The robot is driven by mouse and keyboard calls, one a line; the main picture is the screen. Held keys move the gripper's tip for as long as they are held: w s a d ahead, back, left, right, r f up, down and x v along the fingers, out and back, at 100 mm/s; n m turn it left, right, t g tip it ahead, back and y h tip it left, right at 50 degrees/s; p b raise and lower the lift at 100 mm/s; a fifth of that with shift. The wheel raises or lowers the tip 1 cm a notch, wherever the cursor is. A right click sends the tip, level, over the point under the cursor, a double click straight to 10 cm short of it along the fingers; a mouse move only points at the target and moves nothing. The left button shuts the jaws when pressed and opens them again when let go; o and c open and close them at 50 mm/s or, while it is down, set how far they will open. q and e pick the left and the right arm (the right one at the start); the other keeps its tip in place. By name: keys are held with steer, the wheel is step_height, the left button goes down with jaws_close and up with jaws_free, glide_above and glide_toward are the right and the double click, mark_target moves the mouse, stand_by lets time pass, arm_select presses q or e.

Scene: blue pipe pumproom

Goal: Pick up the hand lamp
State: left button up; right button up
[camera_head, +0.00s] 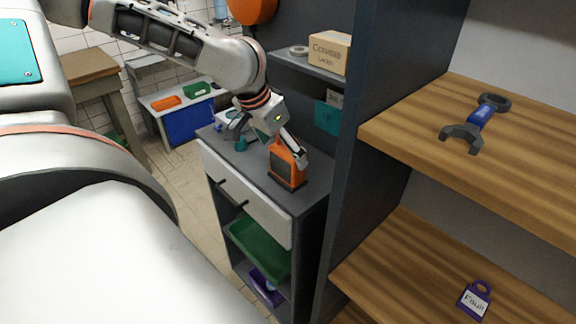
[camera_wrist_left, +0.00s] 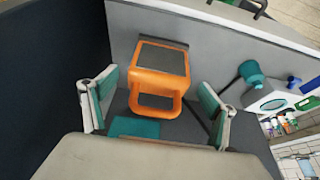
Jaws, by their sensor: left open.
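The hand lamp (camera_head: 287,165) is an orange box with a dark front panel and a handle. It stands upright on the grey top of a drawer cabinet. In the left wrist view the lamp (camera_wrist_left: 160,66) lies ahead, its looped handle towards me. My left gripper (camera_head: 275,142) is at the lamp's upper part in the head view and hides some of it. In the wrist view my left gripper (camera_wrist_left: 155,105) is open, one finger on each side of the handle, with gaps to both. My right gripper is not in view.
The cabinet top (camera_head: 316,186) also holds a teal-and-white item (camera_head: 240,143) left of the lamp. A tall dark shelf unit (camera_head: 352,150) stands close on the right, with a wrench (camera_head: 478,121) on its wooden board. A box (camera_head: 329,53) sits on a shelf behind.

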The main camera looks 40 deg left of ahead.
mark_target(282, 152)
arm_select(q)
steer(key=b+x, duration=0.1)
steer(key=x, duration=0.2)
steer(key=shift+f, duration=0.3)
steer(key=shift+w+d+f, duration=0.1)
steer(key=shift+w+f, duration=0.15)
steer(key=shift+f, duration=0.2)
steer(key=c, duration=1.6)
